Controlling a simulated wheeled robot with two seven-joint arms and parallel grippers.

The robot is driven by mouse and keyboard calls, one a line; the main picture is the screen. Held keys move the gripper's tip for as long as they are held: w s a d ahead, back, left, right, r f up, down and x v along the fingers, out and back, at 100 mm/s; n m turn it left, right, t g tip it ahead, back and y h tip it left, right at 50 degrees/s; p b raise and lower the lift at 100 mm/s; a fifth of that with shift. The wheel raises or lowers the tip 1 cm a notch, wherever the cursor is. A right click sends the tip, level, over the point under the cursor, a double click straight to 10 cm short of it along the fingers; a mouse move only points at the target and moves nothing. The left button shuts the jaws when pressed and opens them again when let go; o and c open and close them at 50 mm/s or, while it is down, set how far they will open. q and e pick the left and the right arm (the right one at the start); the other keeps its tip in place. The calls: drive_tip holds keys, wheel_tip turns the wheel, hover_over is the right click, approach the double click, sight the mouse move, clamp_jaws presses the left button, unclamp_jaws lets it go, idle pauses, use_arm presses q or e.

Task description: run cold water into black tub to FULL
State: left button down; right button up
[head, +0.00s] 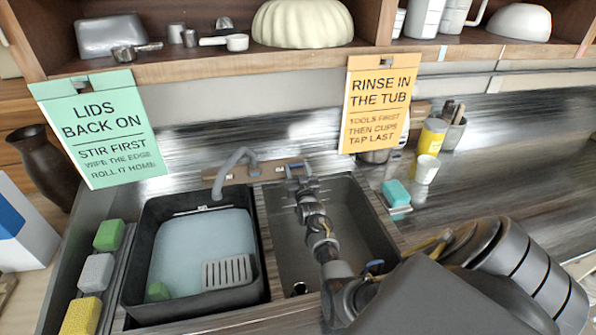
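The black tub (135,262) stands in the left basin and holds pale bluish water (190,245). A white mark line (200,210) with a small unreadable label shows on its back inner wall, just above the water's far edge. The grey tap spout (236,158) arches over the tub's back; I cannot make out a stream. My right gripper (299,172) is at the right part of the tap mount (262,172), over the right basin's back edge. Its fingers are too small to tell open from shut, and the tap handle there is hard to separate from them. My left gripper is out of view.
A grey slotted piece (227,272) and a green block (158,291) are in the tub. My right arm crosses the right basin (355,215). Sponges (96,272) line the left edge. Signs hang above.

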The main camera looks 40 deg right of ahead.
drive_tip(key=o, duration=0.5)
drive_tip(key=shift+c, duration=0.2)
drive_tip(key=shift+s+a, duration=0.1)
drive_tip(key=shift+s, duration=0.1)
drive_tip(key=p+v, duration=0.4)
drive_tip(key=v, duration=0.3)
